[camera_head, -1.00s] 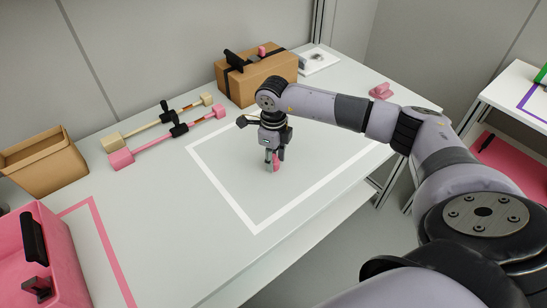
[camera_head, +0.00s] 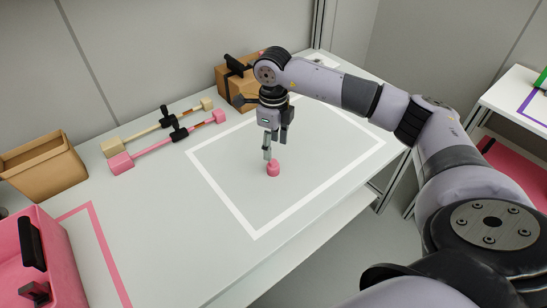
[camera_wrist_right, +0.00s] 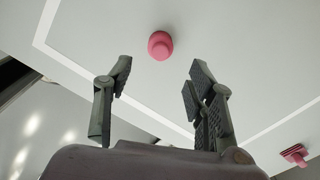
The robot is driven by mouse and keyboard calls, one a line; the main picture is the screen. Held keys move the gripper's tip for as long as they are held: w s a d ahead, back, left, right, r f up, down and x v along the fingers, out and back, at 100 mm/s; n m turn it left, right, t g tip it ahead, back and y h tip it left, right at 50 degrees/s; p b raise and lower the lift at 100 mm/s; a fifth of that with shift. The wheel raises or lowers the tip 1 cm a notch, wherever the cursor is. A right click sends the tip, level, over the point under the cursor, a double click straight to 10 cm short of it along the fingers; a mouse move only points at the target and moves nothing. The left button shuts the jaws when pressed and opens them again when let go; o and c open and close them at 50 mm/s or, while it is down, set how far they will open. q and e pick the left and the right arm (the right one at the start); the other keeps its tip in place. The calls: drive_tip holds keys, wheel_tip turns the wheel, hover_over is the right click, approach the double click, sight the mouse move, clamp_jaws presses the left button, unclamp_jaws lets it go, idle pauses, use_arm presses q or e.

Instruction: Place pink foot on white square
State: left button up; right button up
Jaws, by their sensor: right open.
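A small pink foot (camera_head: 273,169) stands on the table inside the white square outline (camera_head: 222,187). My right gripper (camera_head: 271,153) is above it in the head view, open and empty, with clear space between its fingers. In the right wrist view the pink foot (camera_wrist_right: 160,45) lies beyond the two spread fingers (camera_wrist_right: 158,85) and apart from them. The white outline (camera_wrist_right: 68,62) also shows there. My left gripper is not in view.
Pink and cream dumbbell-like bars (camera_head: 170,141) lie at the back left. A brown box (camera_head: 245,86) stands behind my right arm. An open cardboard box (camera_head: 45,165) and a pink bin (camera_head: 62,262) are at the left. Another pink piece (camera_wrist_right: 294,153) shows in the wrist view.

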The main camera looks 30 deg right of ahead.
sight(274, 162)
drive_tip(key=shift+r, duration=2.2)
